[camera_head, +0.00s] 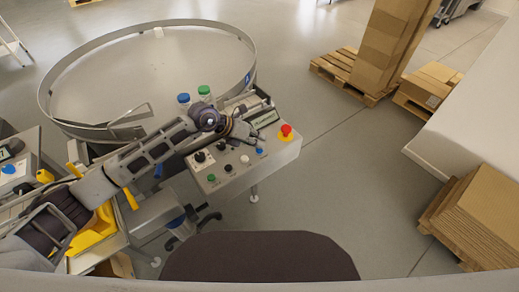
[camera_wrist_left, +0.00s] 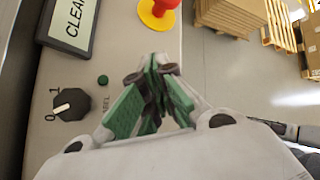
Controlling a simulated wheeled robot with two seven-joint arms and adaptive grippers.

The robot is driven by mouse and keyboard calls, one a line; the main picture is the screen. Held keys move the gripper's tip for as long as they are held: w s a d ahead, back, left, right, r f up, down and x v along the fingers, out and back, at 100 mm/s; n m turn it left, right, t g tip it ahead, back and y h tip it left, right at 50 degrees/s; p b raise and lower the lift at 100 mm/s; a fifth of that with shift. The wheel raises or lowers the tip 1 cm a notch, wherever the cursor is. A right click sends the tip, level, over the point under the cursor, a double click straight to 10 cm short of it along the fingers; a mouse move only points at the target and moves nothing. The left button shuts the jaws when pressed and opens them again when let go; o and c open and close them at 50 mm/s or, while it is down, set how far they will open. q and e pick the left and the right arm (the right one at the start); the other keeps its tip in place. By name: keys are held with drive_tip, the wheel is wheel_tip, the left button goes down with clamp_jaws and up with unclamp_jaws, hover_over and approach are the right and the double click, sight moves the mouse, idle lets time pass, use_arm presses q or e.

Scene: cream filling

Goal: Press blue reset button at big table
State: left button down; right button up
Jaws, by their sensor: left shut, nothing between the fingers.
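The big round table (camera_head: 46,95) with a raised metal rim fills the upper left of the head view. A light-grey control panel (camera_head: 268,163) stands at its near right side. A small blue button (camera_head: 259,151) sits on this panel, left of a red mushroom button (camera_head: 286,130) on a yellow base. My left gripper (camera_head: 243,132) is over the panel's upper part, shut and empty. In the left wrist view, its green-padded fingers (camera_wrist_left: 152,92) are together above the panel, near a small green button (camera_wrist_left: 102,80). The blue button cannot be made out there. My right gripper is out of view.
The panel also has a display (camera_head: 263,119), black knobs (camera_head: 198,157) and a white button (camera_head: 244,158). Blue-capped (camera_head: 183,99) and green-capped (camera_head: 204,91) pieces stand behind it. Another panel (camera_head: 20,180) is at far left. Floor right of the panel is clear up to cardboard stacks (camera_head: 490,215).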

use_arm(q)
drive_tip(key=shift+f, duration=0.5)
idle(0.8)
drive_tip(key=shift+r, duration=0.15)
drive_tip(key=shift+r+p, duration=0.35)
drive_tip(key=shift+r, duration=0.5)
drive_tip(key=shift+r+p, duration=1.5)
drive_tip(key=shift+r, duration=1.05)
